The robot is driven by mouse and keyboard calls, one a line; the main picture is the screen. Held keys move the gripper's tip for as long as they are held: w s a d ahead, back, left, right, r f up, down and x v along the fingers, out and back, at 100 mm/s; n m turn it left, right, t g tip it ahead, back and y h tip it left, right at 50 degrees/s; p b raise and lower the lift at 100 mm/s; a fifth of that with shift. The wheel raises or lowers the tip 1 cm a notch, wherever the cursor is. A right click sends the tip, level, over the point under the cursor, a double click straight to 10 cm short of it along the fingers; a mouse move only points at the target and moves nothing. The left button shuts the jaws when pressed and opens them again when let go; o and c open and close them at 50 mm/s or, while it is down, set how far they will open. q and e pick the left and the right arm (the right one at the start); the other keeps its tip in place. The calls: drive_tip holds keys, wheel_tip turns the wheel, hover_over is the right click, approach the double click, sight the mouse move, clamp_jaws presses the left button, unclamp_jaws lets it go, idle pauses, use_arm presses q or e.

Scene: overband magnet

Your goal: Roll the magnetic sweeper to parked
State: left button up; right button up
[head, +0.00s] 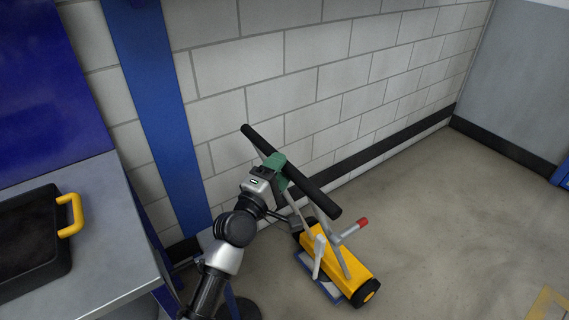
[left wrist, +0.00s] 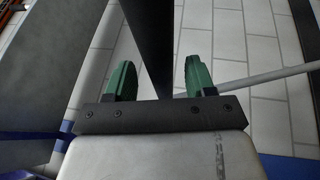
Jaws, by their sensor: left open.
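The magnetic sweeper (head: 340,262) stands on the floor close to the block wall. It has a yellow body, dark wheels, grey struts, a black crossbar handle (head: 315,190) and a lever with a red grip (head: 361,223). My left gripper (head: 274,164), with green fingers, is open at the handle, left of its middle. In the left wrist view the black handle (left wrist: 152,45) runs between the two open fingers, with gaps visible on both sides. My right gripper is not in view.
A grey bench (head: 110,250) with a black tray (head: 35,250) with a yellow handle stands at left. A blue post (head: 155,100) is against the wall. A blue and white patch (head: 318,280) shows under the sweeper. Open floor lies right, with a yellow marking (head: 546,304).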

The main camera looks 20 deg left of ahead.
use_arm(q)
drive_tip(key=shift+x, duration=1.2)
clamp_jaws()
